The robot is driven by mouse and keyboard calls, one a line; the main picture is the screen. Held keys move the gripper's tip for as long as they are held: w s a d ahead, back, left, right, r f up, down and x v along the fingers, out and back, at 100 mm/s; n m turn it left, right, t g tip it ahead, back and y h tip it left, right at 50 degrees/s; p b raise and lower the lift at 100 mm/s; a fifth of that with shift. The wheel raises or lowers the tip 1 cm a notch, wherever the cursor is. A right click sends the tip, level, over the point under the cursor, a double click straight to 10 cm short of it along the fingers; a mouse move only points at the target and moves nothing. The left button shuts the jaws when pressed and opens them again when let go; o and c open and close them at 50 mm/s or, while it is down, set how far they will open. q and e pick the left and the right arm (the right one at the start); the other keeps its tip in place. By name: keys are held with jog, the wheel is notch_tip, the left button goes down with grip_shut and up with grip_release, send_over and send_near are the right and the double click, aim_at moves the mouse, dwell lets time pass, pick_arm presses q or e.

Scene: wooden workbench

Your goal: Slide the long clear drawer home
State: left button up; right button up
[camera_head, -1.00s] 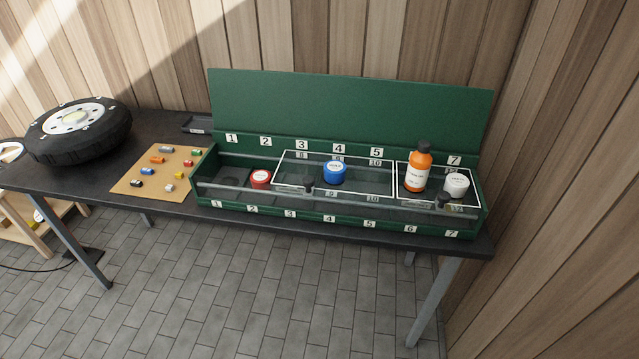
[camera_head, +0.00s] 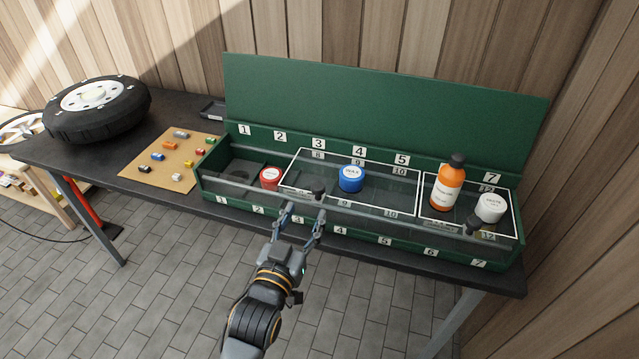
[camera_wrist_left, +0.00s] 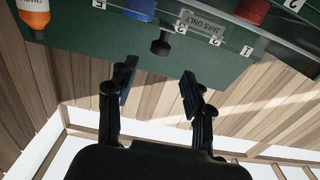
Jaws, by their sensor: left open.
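The long clear drawer (camera_head: 395,188), edged in white and marked 8, 9 and 10, lies in the green box (camera_head: 390,245), roughly between numbers 3 and 5. It holds a blue jar (camera_head: 351,180). My right gripper is not in view.
A red jar (camera_head: 270,178) stands left of the long drawer. A wheel (camera_head: 97,108) and a board (camera_head: 160,165) with small coloured pieces lie on the bench at left.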

aim_at(316, 192)
pick_arm(q)
jog(key=x, duration=1)
jog(key=shift+f+p, duration=0.1)
jog(key=shift+p, duration=0.3)
grip_shut()
